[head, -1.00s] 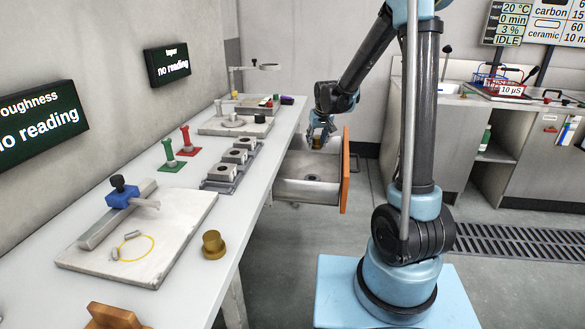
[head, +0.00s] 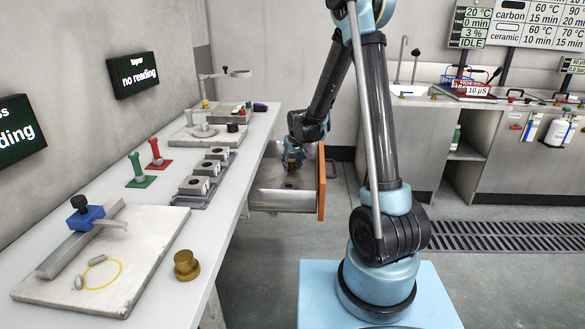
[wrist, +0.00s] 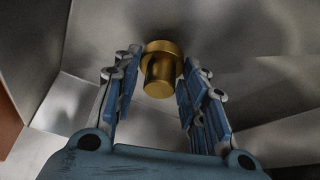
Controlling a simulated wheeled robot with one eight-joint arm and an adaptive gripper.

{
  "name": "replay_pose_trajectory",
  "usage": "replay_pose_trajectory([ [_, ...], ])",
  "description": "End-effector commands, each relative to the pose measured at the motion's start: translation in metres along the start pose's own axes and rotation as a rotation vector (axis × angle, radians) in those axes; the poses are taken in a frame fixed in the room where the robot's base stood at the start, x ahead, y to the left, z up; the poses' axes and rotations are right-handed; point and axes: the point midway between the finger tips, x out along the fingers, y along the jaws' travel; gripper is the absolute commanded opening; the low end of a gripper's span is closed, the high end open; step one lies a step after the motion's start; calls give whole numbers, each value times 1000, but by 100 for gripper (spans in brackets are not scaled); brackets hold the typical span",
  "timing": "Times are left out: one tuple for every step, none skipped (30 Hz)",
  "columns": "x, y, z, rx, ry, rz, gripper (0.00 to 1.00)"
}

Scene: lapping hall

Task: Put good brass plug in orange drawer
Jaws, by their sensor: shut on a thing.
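A brass plug (wrist: 160,72) with a wide flange sits between the blue fingers of my gripper (wrist: 158,88) in the wrist view. The fingers are closed on it. In the head view my gripper (head: 293,160) is down inside the open drawer (head: 284,201), whose front (head: 321,181) is orange. The held plug is very small in the head view, and whether it touches the drawer floor cannot be told. A second brass plug (head: 186,265) stands on the bench near its front edge.
The bench (head: 150,280) carries a stone plate (head: 60,285) with a blue clamp, a grey tray (head: 205,178) of square blocks, and a green (head: 137,172) and a red (head: 156,155) stand. Wall displays (head: 133,74) say "no reading". The drawer floor around the plug looks clear.

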Motion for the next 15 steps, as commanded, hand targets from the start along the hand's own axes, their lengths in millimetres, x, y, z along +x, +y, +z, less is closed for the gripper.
replay_pose_trajectory([
  [5, 0, 2, 0, 0, 0, 4],
  [7, 0, 3, 0, 0, 0, 4],
  [9, 0, 4, 0, 0, 0, 4],
  [10, 0, 4, 0, 0, 0, 4],
  [11, 0, 5, 0, 0, 0, 4],
  [12, 0, 5, 0, 0, 0, 4],
  [12, 0, 5, 0, 0, 0, 4],
  [12, 0, 5, 0, 0, 0, 4],
  [12, 0, 5, 0, 0, 0, 4],
  [12, 0, 5, 0, 0, 0, 4],
  [12, 0, 5, 0, 0, 0, 4],
  [12, 0, 5, 0, 0, 0, 4],
  [12, 0, 5, 0, 0, 0, 4],
  [12, 0, 6, 0, 0, 0, 4],
  [13, 0, 6, 0, 0, 0, 4],
])
